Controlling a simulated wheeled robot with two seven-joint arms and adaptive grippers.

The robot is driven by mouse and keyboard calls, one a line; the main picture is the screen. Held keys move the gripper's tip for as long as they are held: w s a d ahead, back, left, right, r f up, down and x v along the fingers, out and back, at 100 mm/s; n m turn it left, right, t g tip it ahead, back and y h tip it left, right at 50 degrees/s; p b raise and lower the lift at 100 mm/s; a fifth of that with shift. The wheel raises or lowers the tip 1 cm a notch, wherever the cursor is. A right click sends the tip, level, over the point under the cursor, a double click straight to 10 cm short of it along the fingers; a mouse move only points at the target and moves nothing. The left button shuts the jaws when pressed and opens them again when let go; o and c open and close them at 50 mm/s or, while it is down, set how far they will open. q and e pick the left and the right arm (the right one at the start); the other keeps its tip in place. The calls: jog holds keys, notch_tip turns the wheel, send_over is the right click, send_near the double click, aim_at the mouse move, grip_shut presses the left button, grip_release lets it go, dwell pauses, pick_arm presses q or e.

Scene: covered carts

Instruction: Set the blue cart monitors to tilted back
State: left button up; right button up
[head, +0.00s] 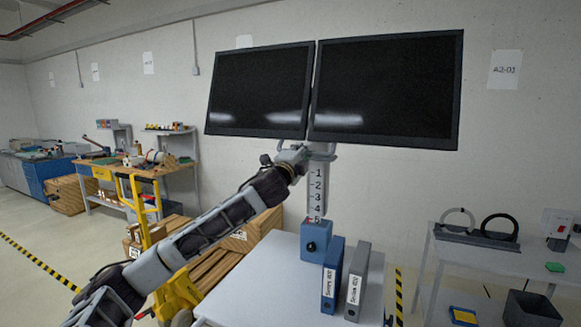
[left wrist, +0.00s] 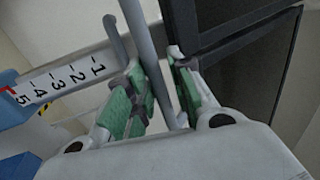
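Two black monitors, left (head: 259,90) and right (head: 387,88), hang side by side on a pale post (head: 318,180) numbered 1 to 5. A red mark shows near the 5. The post rises from a blue block (head: 316,240) on a white cart top (head: 262,272). I cannot judge the monitors' tilt exactly. My left gripper (head: 293,155) is at the monitors' lower inner corners. In the left wrist view its green-padded fingers (left wrist: 158,68) stand apart on either side of a grey rod (left wrist: 146,35), with a narrow gap on one side. Firm contact is not visible. My right gripper is out of view.
Blue (head: 332,275) and grey (head: 357,280) binders stand on the cart beside the post. A yellow pallet jack (head: 172,290) and wooden crates (head: 262,228) are at left. A white table (head: 480,255) with a dark bin (head: 528,308) below is at right.

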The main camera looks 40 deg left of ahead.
pick_arm(q)
jog(key=v, duration=1.1)
dwell(1.6)
dwell(0.8)
